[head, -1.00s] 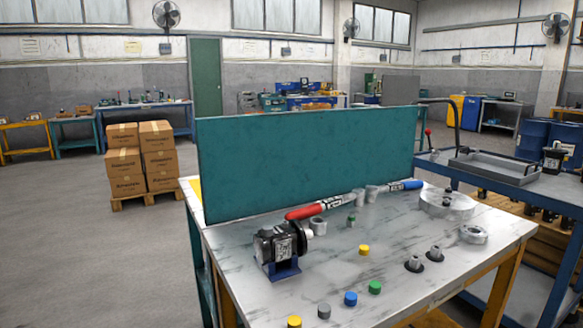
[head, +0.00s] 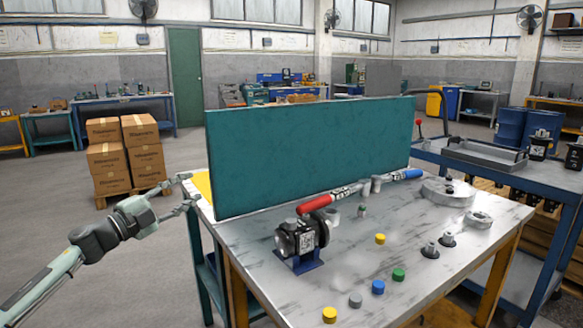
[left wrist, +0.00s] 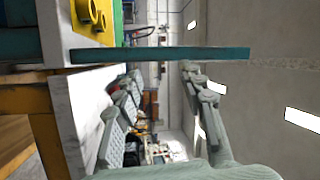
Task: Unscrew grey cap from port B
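The black hydraulic motor (head: 308,240) stands on a blue bracket (head: 300,263) at the left part of the table. A grey cap-like piece (head: 291,224) shows on its upper left side; I cannot read which port this is. A loose grey cap (head: 355,300) lies near the table's front edge. My left gripper (head: 188,191) is in the air beside the table's back left corner, left of the motor and apart from it. Its fingers are spread, with nothing between them, also in the left wrist view (left wrist: 163,74). My right gripper is in neither view.
A teal panel (head: 310,155) stands upright behind the motor. A red-handled tool (head: 318,202) lies close behind the motor. Loose yellow (head: 329,315), blue (head: 378,287) and green (head: 398,274) caps lie along the front. A yellow surface (head: 203,186) is at the back left corner.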

